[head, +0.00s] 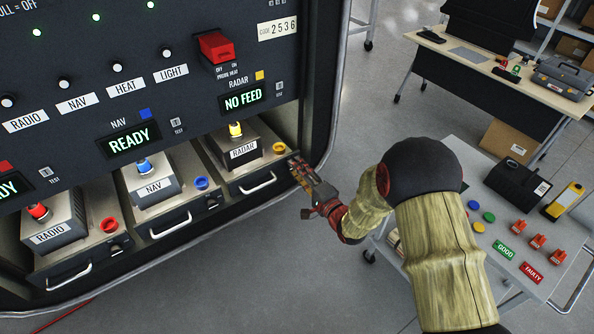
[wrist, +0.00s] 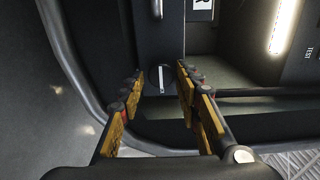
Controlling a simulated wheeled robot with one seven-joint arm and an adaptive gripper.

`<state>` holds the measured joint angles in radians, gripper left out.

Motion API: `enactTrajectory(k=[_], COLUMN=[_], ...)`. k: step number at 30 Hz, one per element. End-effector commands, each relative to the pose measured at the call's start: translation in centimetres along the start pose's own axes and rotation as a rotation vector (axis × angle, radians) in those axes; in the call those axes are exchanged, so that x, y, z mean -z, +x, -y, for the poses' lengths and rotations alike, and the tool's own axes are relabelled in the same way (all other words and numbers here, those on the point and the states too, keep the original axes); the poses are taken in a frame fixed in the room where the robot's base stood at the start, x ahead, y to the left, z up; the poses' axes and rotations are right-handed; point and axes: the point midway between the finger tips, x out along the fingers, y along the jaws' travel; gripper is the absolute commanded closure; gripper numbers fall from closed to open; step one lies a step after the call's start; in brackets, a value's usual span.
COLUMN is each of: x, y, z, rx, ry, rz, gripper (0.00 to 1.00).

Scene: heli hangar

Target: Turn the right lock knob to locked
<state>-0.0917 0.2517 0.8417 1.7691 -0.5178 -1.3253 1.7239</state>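The right lock knob (wrist: 154,80) is a dark round knob with a white line, on the front of the RADAR drawer (head: 262,175). In the wrist view its line runs in the same direction as the drawer handle (wrist: 157,9). My gripper (wrist: 160,74) is open, with one finger on each side of the knob and a visible gap to both. I cannot tell how far the fingertips are from the panel. In the head view my gripper (head: 296,166) is at the right end of the RADAR drawer and hides the knob.
The NAV drawer (head: 166,211) and RADIO drawer (head: 78,259) lie to the left. The rack's rounded frame (head: 334,110) edges the drawer on the right. A cart (head: 490,240) with buttons and red parts stands to the right, under my arm. A desk (head: 505,75) stands behind.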

Motion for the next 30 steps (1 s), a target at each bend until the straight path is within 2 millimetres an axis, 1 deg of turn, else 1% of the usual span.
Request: enactTrajectory(k=[1,4,11,14,17,20,27,30], x=[0.0,0.0,-0.1,0.0,0.0,0.1,0.1,0.1], y=[0.0,0.0,0.0,-0.4,-1.4,-3.1,-8.1,-9.8], z=[0.0,0.1,0.1,0.0,0.1,0.1,0.0,0.0], rx=[0.000,0.001,0.001,0.000,0.000,0.000,0.000,0.000], ry=[0.000,-0.001,-0.001,-0.001,-0.002,0.000,-0.001,0.000], rz=[0.000,0.001,0.001,0.001,0.001,-0.002,-0.003,-0.002], gripper=[0.62,0.57,0.57,0.57,0.57,0.57,0.57,0.57])
